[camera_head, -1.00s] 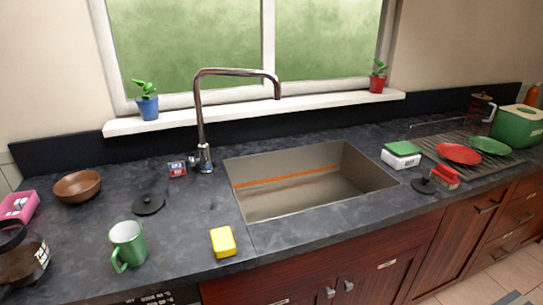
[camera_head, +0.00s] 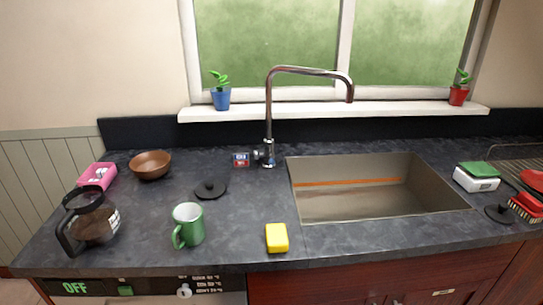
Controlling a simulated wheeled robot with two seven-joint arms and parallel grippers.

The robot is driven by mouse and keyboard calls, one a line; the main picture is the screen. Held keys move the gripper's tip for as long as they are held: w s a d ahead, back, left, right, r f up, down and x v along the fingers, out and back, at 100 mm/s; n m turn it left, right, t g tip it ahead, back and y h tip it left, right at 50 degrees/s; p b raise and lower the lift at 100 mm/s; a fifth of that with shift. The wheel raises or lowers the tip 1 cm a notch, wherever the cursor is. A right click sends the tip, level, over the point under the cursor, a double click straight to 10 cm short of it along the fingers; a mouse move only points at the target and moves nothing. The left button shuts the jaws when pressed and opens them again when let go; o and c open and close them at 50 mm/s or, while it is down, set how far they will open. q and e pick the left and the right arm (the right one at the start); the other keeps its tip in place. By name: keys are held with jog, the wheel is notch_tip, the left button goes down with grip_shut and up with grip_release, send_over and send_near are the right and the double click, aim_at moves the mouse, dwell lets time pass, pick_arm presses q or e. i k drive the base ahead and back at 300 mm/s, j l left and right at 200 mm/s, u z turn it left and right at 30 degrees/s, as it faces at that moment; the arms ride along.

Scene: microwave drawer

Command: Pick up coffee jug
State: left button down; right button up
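The coffee jug (camera_head: 92,222) stands upright near the left end of the dark counter. It is a dark glass jug with a black rim and a black handle that points to the lower left, toward the counter's front edge. A white label shows on its right side. Neither of my grippers is in view, so their state is not shown.
A green mug (camera_head: 188,225) stands to the right of the jug, with a yellow sponge (camera_head: 277,238) farther right. Behind are a pink box (camera_head: 97,175), a brown bowl (camera_head: 150,165) and a black lid (camera_head: 211,189). The sink (camera_head: 380,190) lies right of centre.

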aim_at(92, 219)
jog(key=j+u, duration=0.15)
jog(key=u, duration=1)
